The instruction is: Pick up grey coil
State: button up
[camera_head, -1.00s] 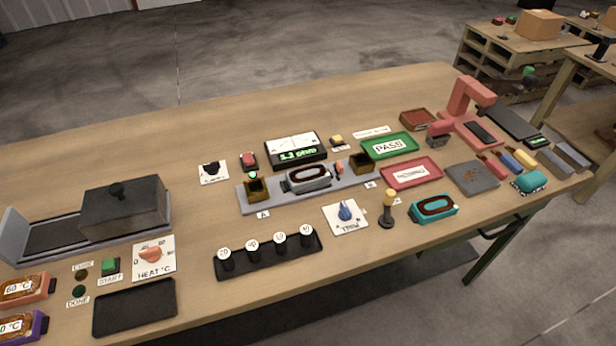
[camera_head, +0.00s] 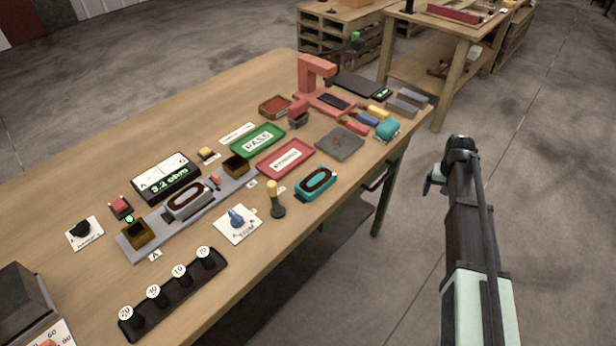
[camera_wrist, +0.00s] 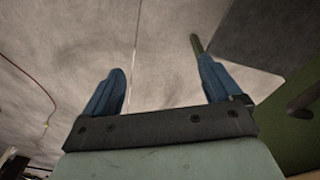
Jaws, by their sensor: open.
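The grey coil (camera_head: 186,202) is an oval grey ring with a dark centre. It sits on the long grey fixture (camera_head: 150,236) between two brass-coloured blocks, left of centre in the head view. My gripper (camera_head: 434,186) is off the table's right side, well away from the coil, with its blue fingers partly hidden in that view. In the wrist view, my gripper (camera_wrist: 160,85) is open, its two blue fingers wide apart with nothing between them. The coil does not show in the wrist view.
A meter reading 3.2 ohm (camera_head: 165,178) stands behind the fixture. A trim knob (camera_head: 237,219), a upright stamp-like post (camera_head: 275,200) and a teal coil (camera_head: 316,184) are in front and right. Green (camera_head: 258,140) and red (camera_head: 285,158) trays lie further right.

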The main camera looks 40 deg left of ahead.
jog(key=w+a+r+n+t+y, duration=0.1)
jog(key=a+r, duration=0.7)
jog(key=r, duration=0.3)
jog(key=w+a+r+n+t, duration=0.1)
jog(key=a+r+n, duration=0.1)
jog(key=a+r, duration=0.8)
jog(key=s+a+r+n, duration=0.2)
jog(key=s+a+r, duration=0.3)
jog(key=a+r, duration=0.1)
jog(key=s+a+n+g, duration=0.1)
jog(key=s+a+n, duration=0.5)
jog(key=s+a, duration=0.3)
jog(key=r+n+g, duration=0.2)
jog(key=n, duration=1.9)
send_over(186, 196)
jog(key=shift+h, duration=0.4)
notch_tip(186, 196, down, 13)
jog(key=shift+f, duration=0.15)
